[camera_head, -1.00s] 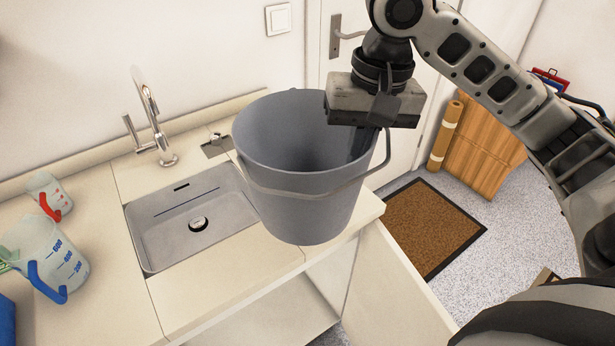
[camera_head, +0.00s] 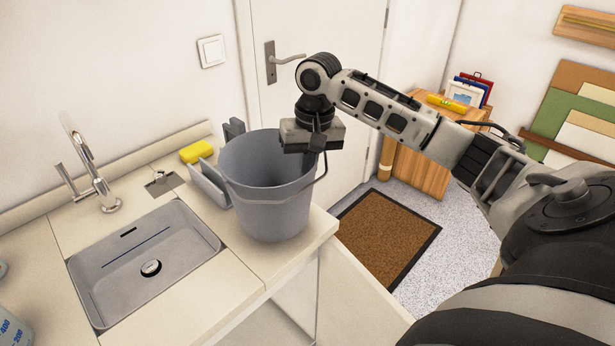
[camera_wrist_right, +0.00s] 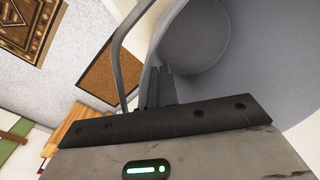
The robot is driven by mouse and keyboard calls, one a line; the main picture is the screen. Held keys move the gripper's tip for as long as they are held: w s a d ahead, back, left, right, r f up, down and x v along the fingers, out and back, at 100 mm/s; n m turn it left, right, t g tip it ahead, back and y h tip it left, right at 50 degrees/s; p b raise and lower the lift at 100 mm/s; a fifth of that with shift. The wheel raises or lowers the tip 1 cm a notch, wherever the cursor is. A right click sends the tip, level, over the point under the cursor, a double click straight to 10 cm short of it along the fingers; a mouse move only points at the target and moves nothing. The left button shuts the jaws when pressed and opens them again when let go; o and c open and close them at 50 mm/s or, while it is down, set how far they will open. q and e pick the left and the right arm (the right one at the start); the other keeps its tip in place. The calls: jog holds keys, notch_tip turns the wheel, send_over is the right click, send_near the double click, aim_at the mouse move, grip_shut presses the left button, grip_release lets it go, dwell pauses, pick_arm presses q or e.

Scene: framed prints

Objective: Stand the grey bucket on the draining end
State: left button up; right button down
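The grey bucket (camera_head: 267,190) is upright over the draining end (camera_head: 232,247) of the counter, right of the sink. I cannot tell if its base rests on the top or hangs just above it. Its wire handle hangs down around the front side. My right gripper (camera_head: 318,147) is shut on the bucket's right rim; in the right wrist view its fingers (camera_wrist_right: 160,88) are at the bucket wall (camera_wrist_right: 225,75), and the fingertips are partly hidden. My left gripper is out of view.
The sink (camera_head: 148,262) and tap (camera_head: 92,180) are to the left. A grey holder (camera_head: 208,183) and a yellow sponge (camera_head: 196,151) stand close behind the bucket's left side. The counter's right edge is near the bucket. A brown doormat (camera_head: 388,235) lies on the floor beyond.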

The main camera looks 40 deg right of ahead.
notch_tip(320, 180, down, 2)
jog(key=shift+f, duration=0.2)
jog(key=c, duration=1.7)
grip_release()
jog(key=shift+f, duration=0.1)
jog(key=r, duration=0.8)
jog(key=d+r, duration=0.1)
jog(key=r, duration=0.3)
jog(key=shift+s+r, duration=0.15)
jog(key=shift+s, duration=0.15)
